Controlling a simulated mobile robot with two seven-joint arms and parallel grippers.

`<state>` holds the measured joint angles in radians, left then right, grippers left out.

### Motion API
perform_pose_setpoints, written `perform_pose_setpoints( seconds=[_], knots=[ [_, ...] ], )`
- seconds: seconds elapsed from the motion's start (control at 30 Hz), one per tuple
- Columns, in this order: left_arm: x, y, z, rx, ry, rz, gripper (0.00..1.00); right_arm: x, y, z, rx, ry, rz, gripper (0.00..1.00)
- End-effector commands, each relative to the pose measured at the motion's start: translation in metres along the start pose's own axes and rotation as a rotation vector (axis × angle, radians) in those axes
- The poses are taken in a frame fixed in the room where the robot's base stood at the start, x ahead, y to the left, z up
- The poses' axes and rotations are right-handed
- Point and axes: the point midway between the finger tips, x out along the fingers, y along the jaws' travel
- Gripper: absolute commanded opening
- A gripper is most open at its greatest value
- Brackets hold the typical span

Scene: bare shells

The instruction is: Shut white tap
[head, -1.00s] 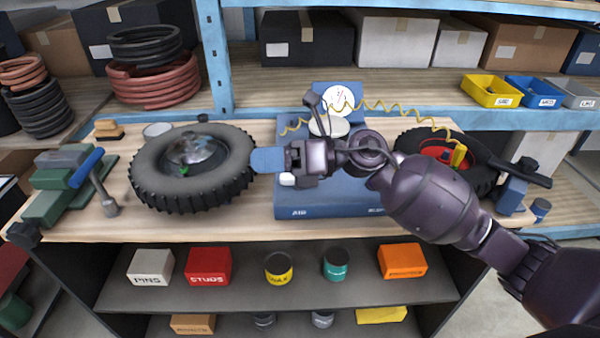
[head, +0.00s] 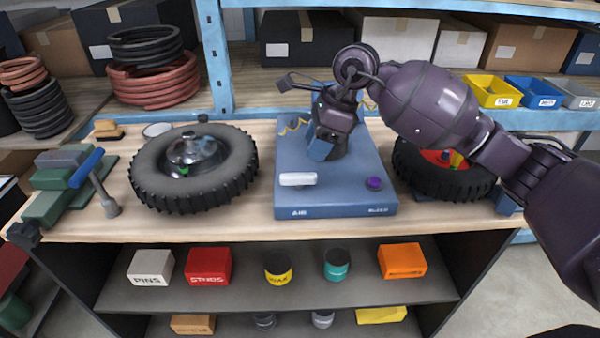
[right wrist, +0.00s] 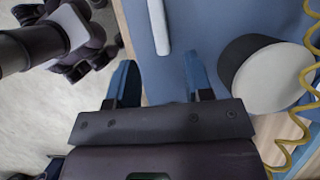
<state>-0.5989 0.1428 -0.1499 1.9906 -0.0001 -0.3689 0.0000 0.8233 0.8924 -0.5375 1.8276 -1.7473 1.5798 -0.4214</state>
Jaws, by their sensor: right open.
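The white tap (head: 298,179) is a short white bar lying crosswise on the top of the blue unit (head: 345,208), near its front left. In the right wrist view the white tap (right wrist: 158,25) shows as a long white bar at the top, beyond the fingertips and roughly between them. My right gripper (head: 321,148) is over the middle of the blue unit, behind and to the right of the tap, with its blue fingers pointing down. In the right wrist view the right gripper (right wrist: 158,75) is open, with nothing between its fingers. My left gripper is not in view.
A purple knob (head: 374,183) sits on the unit's front right. A white-topped dark cylinder (right wrist: 275,78) and a yellow coiled hose (right wrist: 307,70) are beside the right gripper. A tyre (head: 195,168) lies left of the unit, another (head: 445,180) right.

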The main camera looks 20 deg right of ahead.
Motion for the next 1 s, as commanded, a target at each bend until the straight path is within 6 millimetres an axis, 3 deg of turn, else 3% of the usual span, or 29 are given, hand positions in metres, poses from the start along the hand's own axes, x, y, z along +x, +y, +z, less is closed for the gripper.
perform_pose_setpoints(
  seconds=[0.3,0.5,0.93,1.0],
  knots=[
    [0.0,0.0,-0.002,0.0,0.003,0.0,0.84,0.056,0.001,0.001,0.001,-0.003,0.004,0.47],
    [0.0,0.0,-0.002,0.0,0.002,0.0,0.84,0.078,0.001,0.001,0.001,-0.003,0.003,0.47],
    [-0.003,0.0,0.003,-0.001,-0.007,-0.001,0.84,0.086,0.001,0.001,0.0,-0.003,0.001,0.47],
    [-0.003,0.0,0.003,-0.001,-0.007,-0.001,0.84,0.086,0.001,0.001,0.0,-0.003,0.001,0.38]
  ],
)
